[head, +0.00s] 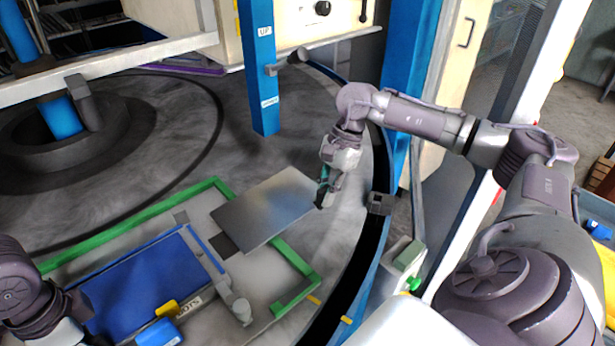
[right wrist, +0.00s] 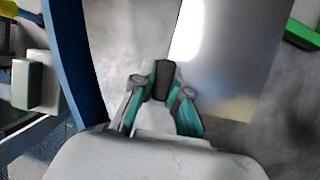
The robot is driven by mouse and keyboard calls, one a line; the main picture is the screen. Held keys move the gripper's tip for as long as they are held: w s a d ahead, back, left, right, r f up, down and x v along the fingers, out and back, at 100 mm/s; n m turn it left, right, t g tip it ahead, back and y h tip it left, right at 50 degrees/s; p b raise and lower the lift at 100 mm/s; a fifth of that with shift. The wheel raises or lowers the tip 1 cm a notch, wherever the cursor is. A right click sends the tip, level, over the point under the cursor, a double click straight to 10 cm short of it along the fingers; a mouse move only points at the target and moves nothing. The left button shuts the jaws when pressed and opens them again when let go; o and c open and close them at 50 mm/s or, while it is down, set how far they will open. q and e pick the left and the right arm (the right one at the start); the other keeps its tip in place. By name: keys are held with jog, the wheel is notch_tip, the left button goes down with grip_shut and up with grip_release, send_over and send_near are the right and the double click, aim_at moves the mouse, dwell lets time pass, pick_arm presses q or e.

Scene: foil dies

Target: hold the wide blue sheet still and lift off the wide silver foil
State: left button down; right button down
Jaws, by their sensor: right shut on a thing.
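The wide silver foil (head: 262,208) is a flat, shiny grey sheet at the centre of the head view. It covers part of the green frame bar. It also shows in the right wrist view (right wrist: 228,55). My right gripper (head: 321,197) is shut on the foil's right edge; its closed fingers also show in the right wrist view (right wrist: 161,78). The wide blue sheet (head: 150,282) lies flat inside the green frame, left of the foil and apart from it. My left gripper (head: 72,306) is at the blue sheet's left edge; its fingers are not clear.
A green frame (head: 290,262) surrounds the work area. A yellow block (head: 166,308) and a small blue block (head: 158,333) are at the blue sheet's front edge. A blue post (head: 260,70) stands behind the foil. A blue-edged dark gap (head: 352,285) curves along the right.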

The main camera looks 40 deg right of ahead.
jog(key=shift+d+r, duration=0.3)
jog(key=shift+r, duration=3.2)
pick_arm(q)
jog(key=c, duration=1.1)
grip_release()
jog(key=shift+r, duration=0.1)
notch_tip(320, 180, up, 12)
